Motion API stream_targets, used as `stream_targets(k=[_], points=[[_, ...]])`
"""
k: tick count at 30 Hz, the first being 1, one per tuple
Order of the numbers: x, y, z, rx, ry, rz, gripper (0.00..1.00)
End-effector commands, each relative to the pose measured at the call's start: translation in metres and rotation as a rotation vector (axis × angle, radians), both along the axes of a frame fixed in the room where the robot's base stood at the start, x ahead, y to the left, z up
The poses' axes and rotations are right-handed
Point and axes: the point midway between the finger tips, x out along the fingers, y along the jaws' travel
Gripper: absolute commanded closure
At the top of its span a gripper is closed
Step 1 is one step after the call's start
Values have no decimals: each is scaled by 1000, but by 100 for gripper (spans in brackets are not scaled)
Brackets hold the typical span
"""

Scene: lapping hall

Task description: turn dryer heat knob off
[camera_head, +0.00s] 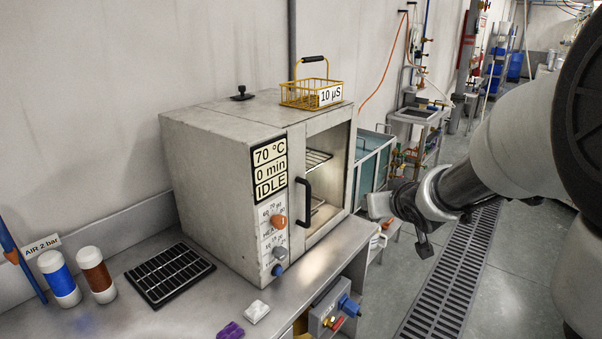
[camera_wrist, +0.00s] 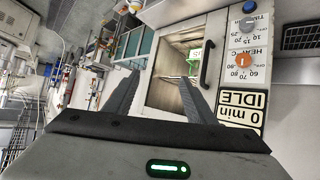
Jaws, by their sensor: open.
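The dryer (camera_head: 220,150) is a grey box on the steel bench, its display (camera_head: 269,168) reading 70 °C, 0 min, IDLE. The orange heat knob (camera_head: 277,221) is below the display, above a grey timer knob (camera_head: 279,253) and a blue button (camera_head: 277,270). In the wrist view the heat knob (camera_wrist: 243,60) lies to the right, beside a scale with 60, 70, 80; its mark seems to face 70. My gripper (camera_head: 380,205) is open and empty, right of the dryer and apart from the knob. Its two fingers (camera_wrist: 158,95) show in the wrist view.
A black door handle (camera_head: 304,202) stands out right of the knobs. A yellow wire basket (camera_head: 311,93) sits on the dryer. A black rack (camera_head: 169,273), two bottles and a white block (camera_head: 256,311) are on the bench (camera_head: 195,318). Floor with a grating lies right.

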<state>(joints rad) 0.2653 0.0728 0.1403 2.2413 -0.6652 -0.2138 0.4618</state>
Motion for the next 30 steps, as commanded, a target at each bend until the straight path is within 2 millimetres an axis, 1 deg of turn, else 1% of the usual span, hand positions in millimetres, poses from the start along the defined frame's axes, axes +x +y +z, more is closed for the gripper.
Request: stream_targets(k=[1,2,3,4,6,7,9,10,12,15,19,22,25,30], points=[[20,7,-35,54,-20,58,50],[30,15,-47,91,-39,99,50],[40,25,-64,149,-62,155,50],[46,33,-75,198,-79,198,50],[53,53,-102,326,-108,297,50],[53,61,-112,384,-118,338,50],[48,76,-131,521,-138,422,50],[44,82,-137,576,-143,454,50],[35,92,-147,691,-155,517,50],[24,99,-153,807,-165,578,50],[17,105,-154,872,-170,613,50],[21,112,-153,878,-172,620,50],[30,124,-153,877,-172,619,50],[52,153,-153,875,-172,619,50]])
